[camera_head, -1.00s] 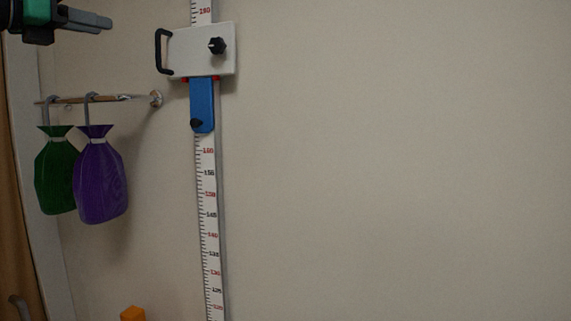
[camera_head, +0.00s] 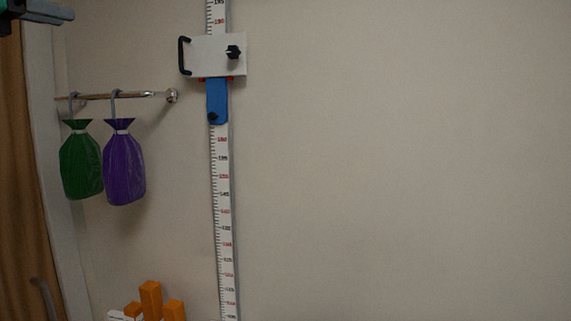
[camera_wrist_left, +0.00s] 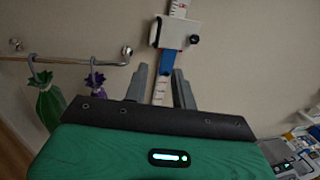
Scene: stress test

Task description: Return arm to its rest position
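My left gripper (camera_head: 45,12) shows at the top left corner of the head view, cut off by the frame edge. In the left wrist view its two grey fingers (camera_wrist_left: 160,72) stand apart with nothing held between them. The wall scale shows through the gap, behind the fingers. The green wrist housing (camera_wrist_left: 120,155) fills the lower part of that view. My right gripper is in neither view.
A height scale (camera_head: 222,200) with a white slider (camera_head: 212,55) is on the wall. A green bag (camera_head: 80,165) and a purple bag (camera_head: 124,168) hang from a rail (camera_head: 140,94). Orange blocks (camera_head: 150,298) show below. The wall to the right is bare.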

